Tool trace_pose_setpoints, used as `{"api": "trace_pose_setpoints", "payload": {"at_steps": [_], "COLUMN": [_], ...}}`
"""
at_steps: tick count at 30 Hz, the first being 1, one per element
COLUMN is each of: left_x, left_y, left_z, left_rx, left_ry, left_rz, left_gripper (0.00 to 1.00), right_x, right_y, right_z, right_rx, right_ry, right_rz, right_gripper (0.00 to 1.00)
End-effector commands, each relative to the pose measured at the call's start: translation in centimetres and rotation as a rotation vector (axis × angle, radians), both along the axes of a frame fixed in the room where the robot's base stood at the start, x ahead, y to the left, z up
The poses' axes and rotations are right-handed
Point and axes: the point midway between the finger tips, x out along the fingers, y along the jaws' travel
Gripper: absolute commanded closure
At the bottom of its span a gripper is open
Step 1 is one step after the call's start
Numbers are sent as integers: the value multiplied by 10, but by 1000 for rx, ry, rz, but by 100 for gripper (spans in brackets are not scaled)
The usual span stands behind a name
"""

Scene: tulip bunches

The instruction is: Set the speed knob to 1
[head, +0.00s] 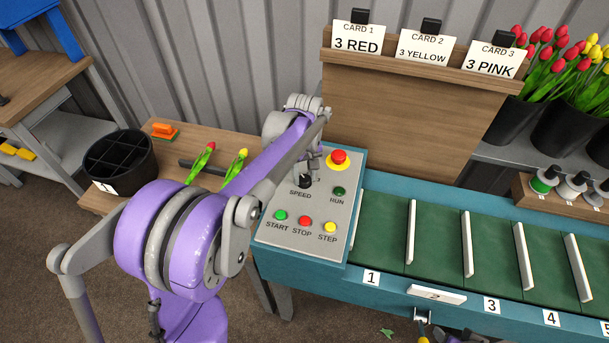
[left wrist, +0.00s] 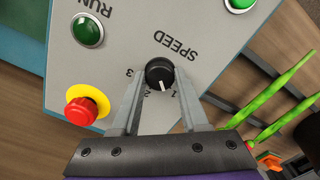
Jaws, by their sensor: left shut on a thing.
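In the left wrist view the knob (left wrist: 159,73) has a white pointer line. The view is upside down to the labels, and the line points between the 2 and the 1 marks. My left gripper (head: 309,170) is over the panel from above. Its two fingers (left wrist: 160,80) are shut on the knob, one on each side.
A red emergency button (head: 338,157) and a green RUN button (head: 340,191) are close to the knob. START (head: 281,215), STOP (head: 305,221) and STEP (head: 330,227) buttons lie nearer the front. The green conveyor (head: 440,239) with white dividers runs right.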

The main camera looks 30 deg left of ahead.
Motion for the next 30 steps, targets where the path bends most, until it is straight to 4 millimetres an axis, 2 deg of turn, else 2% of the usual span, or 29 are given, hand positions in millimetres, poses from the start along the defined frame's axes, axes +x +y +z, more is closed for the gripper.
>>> {"api": "trace_pose_setpoints", "payload": {"at_steps": [12, 30], "left_x": [0, 0], "left_y": [0, 0], "left_z": [0, 0], "left_rx": [-1, -1], "left_ry": [1, 1], "left_rz": [222, 264], "left_gripper": [100, 100], "right_x": [-1, -1], "right_y": [0, 0], "right_z": [-3, -4], "right_rx": [0, 0], "right_ry": [2, 2], "right_rz": [0, 0], "right_gripper": [50, 50]}}
